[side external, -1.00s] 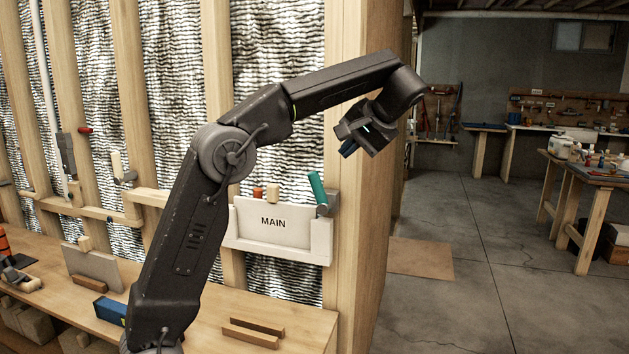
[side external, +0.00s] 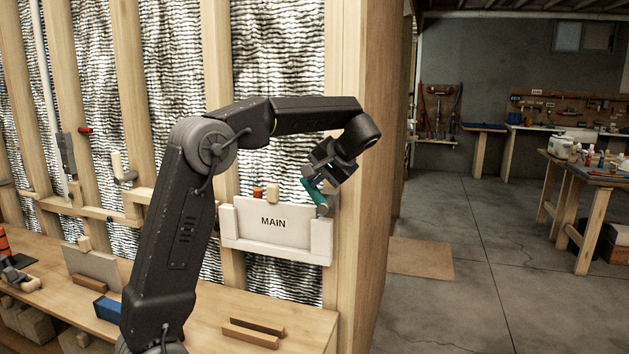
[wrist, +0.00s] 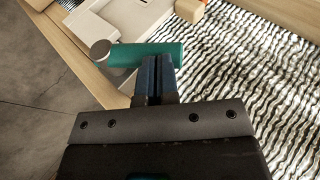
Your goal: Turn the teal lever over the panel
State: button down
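The teal lever (side external: 315,192) stands at the upper right corner of the white panel marked MAIN (side external: 290,222), tilted up and to the left from its grey pivot. In the wrist view, the lever (wrist: 165,54) lies across the picture just beyond my fingertips, with its round grey pivot (wrist: 104,54) at its left end. My gripper (side external: 318,179) is at the lever from above and the right. Its dark blue fingers (wrist: 155,62) are together and appear to touch the lever's side, not straddle it. The exact contact is partly hidden.
A wooden stud (side external: 345,120) stands close to the right of the lever. The wooden bench (side external: 210,320) is below. Open floor lies to the right.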

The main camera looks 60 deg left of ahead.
jog(key=shift+s+a+f, duration=0.1)
jog(key=shift+a+f, duration=0.3)
jog(key=shift+s+a+f, duration=0.1)
jog(key=shift+s+a, duration=0.05)
jog(key=shift+s, duration=0.05)
dwell(0.8)
jog(key=shift+s+a+f+t+h, duration=0.15)
jog(key=shift+s+a+t+h, duration=0.2)
jog(key=shift+t+h, duration=0.35)
jog(key=s+a+f+n+t+h, duration=0.1)
jog(key=t+h, duration=0.1)
jog(key=shift+s+a+f+h, duration=0.1)
jog(key=shift+a+f+h, duration=0.05)
jog(key=shift+h, duration=0.15)
jog(key=shift+s+a+f+t+h, duration=0.2)
jog(key=shift+f+t+h, duration=0.15)
jog(key=shift+f+t, duration=0.1)
jog(key=shift+s+a+f+t+h, duration=0.15)
jog(key=shift+s+f+t+h, duration=0.05)
jog(key=shift+f+t+h, duration=0.2)
jog(key=shift+s+a+f, duration=0.1)
jog(key=shift+f, duration=0.1)
